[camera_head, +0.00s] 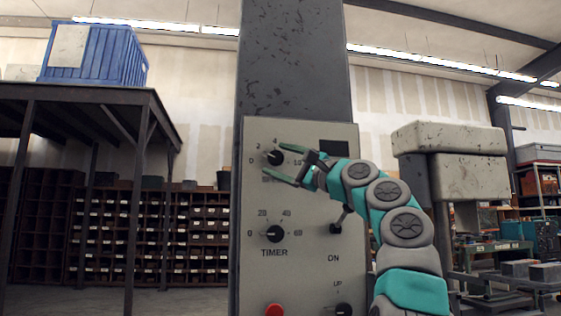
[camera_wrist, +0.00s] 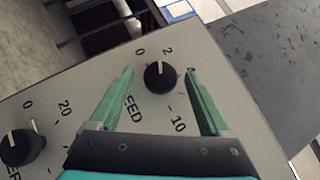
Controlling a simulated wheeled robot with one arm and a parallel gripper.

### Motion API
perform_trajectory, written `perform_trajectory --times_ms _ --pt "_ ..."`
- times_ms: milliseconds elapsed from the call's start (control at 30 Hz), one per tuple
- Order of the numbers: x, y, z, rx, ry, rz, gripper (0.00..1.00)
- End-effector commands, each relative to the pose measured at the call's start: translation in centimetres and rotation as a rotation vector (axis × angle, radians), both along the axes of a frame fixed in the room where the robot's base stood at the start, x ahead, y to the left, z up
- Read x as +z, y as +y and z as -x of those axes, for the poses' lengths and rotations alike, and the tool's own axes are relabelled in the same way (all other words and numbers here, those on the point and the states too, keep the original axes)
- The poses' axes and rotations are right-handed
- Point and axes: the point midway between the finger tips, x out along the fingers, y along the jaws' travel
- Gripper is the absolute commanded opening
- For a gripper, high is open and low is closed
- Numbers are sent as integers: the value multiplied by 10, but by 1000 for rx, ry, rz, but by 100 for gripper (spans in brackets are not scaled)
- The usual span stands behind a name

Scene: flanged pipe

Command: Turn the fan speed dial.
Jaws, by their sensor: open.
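The fan speed dial is a round black knob (camera_head: 275,157) at the upper left of a grey control panel (camera_head: 300,200). It also shows in the wrist view (camera_wrist: 160,77), with a white pointer line between 0 and 2 on a scale up to 10. The label below it is partly hidden; "EED" is readable. My gripper (camera_head: 272,159) is open, with its green fingers on either side of the dial. In the wrist view, my gripper (camera_wrist: 160,71) has a clear gap between each finger and the knob. Depth to the panel is hard to tell.
A timer dial (camera_head: 274,233) sits below, also in the wrist view (camera_wrist: 22,147). A toggle switch (camera_head: 340,218), a red button (camera_head: 274,310) and a black knob (camera_head: 343,310) are on the same panel. A dark column (camera_head: 293,65) rises behind it.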

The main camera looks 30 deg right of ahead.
Motion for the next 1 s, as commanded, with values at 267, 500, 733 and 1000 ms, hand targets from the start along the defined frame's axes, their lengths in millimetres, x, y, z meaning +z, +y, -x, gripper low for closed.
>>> perform_trajectory --times_ms 267,500,733,1000 --pt "-3 -2 4 -1 0 -1 81" --pt "-14 -12 29 1 -2 -2 81" --pt "-23 -24 53 0 -3 -1 81" --pt "-29 -29 65 0 0 0 81"
